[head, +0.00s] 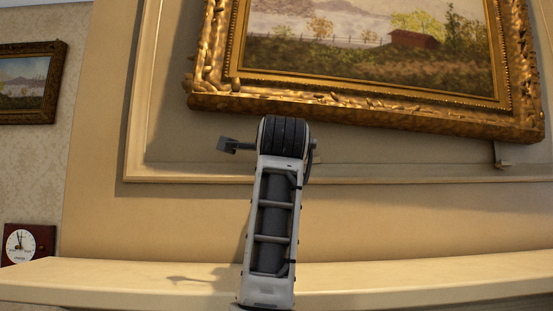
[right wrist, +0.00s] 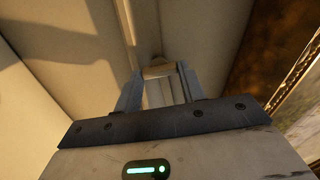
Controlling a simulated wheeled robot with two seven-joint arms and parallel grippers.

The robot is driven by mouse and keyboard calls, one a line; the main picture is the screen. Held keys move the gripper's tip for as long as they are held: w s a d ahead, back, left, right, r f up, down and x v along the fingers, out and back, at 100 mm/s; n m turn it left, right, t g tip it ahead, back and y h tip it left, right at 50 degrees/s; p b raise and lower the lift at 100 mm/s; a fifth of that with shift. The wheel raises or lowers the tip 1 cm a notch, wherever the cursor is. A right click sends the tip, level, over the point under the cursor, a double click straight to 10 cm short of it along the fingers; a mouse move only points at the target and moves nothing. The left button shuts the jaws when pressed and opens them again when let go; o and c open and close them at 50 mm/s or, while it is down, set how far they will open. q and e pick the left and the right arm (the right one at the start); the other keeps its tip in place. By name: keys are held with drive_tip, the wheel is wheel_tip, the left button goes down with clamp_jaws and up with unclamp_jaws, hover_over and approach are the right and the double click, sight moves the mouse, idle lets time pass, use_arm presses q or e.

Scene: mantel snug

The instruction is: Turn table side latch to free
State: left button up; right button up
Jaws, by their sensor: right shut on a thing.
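My right gripper (right wrist: 158,78) is shut on a small pale tan piece, apparently the latch (right wrist: 157,70), close to the wall in the right wrist view. Its two grey fingers stand on either side of the piece. The fingers hide part of it, so its exact turn is hard to tell. My left gripper is not in view.
A small fitting (head: 502,163) sits below the painting's lower right corner. The pale mantel shelf (head: 420,275) runs along the bottom and is bare where visible. A clock (head: 24,244) stands at the far left, below a smaller framed picture (head: 30,82).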

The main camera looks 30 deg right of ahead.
drive_tip(key=shift+m, duration=0.6)
drive_tip(key=shift+f, duration=0.1)
drive_tip(key=o, duration=1)
drive_tip(key=shift+s, duration=0.1)
